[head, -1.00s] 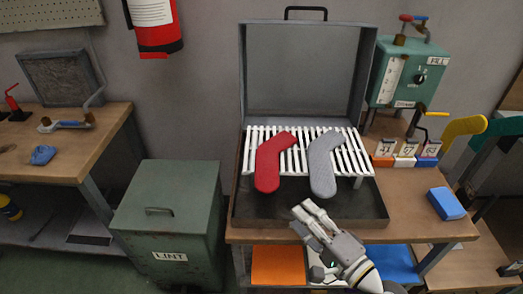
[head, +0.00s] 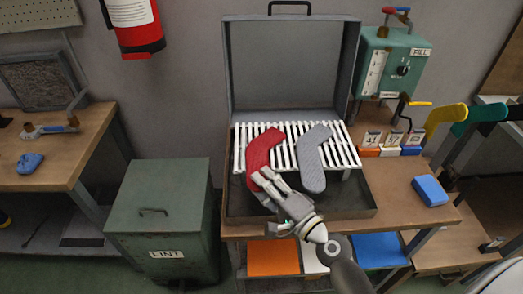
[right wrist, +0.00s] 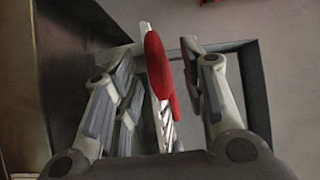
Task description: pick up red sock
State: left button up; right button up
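The red sock (head: 264,152) lies on the white slatted rack (head: 344,157) in the open grey case, its lower end toward me. A grey sock (head: 312,158) lies to its right. My right gripper (head: 264,180) is at the red sock's lower end and covers a little of it. In the right wrist view the gripper (right wrist: 160,75) is open, with the red sock (right wrist: 158,62) seen edge-on between its fingers. A gap shows on the left; whether the right finger touches the sock is unclear. My left gripper is not in view.
The case's raised lid (head: 292,70) stands behind the rack. A green lint bin (head: 158,215) is at left. At right are a blue block (head: 430,190), a green machine (head: 391,62) and yellow (head: 443,117) and teal (head: 482,114) sock-shaped pieces.

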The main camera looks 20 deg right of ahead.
jog(key=shift+x, duration=1.1)
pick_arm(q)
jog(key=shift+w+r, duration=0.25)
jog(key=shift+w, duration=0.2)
pick_arm(e)
jog(key=shift+s, duration=0.1)
jog(key=shift+c, duration=1.3)
grip_shut()
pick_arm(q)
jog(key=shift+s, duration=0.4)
pick_arm(e)
jog(key=shift+r, duration=0.1)
